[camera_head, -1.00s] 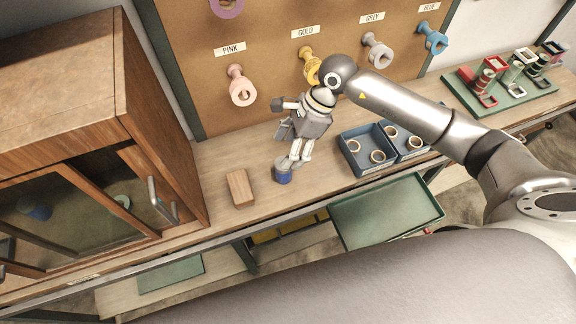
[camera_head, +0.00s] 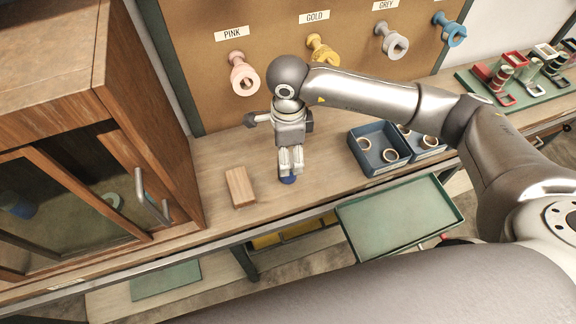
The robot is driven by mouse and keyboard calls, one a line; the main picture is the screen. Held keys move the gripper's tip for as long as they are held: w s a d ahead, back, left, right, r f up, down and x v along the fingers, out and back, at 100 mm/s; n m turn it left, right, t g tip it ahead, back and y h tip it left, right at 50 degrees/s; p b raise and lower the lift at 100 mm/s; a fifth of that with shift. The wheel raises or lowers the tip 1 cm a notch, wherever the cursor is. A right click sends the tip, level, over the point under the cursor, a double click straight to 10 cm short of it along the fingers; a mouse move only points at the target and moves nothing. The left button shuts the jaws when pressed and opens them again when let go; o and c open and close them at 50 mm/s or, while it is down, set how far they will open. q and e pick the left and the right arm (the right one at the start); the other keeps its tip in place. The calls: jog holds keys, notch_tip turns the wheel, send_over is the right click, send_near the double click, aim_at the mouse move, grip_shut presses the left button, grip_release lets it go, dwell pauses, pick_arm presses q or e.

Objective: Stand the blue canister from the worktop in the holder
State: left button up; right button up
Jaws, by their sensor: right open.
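The blue canister (camera_head: 288,180) is on the wooden worktop (camera_head: 325,180), near its front edge. Only a small blue part of it shows below my right gripper. My right gripper (camera_head: 290,165) points down over the canister with its fingers open. The fingers and wrist hide most of the canister, so I cannot tell whether the fingertips touch it. I cannot tell for certain which thing is the holder. My left gripper is not in view.
A wooden block (camera_head: 240,187) lies left of the canister. Blue bins (camera_head: 376,170) with rings stand right of it. A green tray (camera_head: 400,215) juts out below the worktop front. A glazed wooden cabinet (camera_head: 150,120) stands left. Spools hang on the pegboard (camera_head: 200,85) behind.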

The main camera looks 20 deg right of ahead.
aim_at(289, 180)
jog(key=shift+s+f+p, duration=0.1)
jog(key=shift+f+p, duration=0.2)
jog(key=shift+f, duration=0.1)
notch_tip(289, 180, down, 4)
jog(key=shift+r+p, duration=0.15)
jog(key=shift+p, duration=0.55)
jog(key=shift+f, duration=0.35)
jog(key=shift+c, duration=0.2)
jog(key=c, duration=1.2)
jog(key=shift+r, duration=0.1)
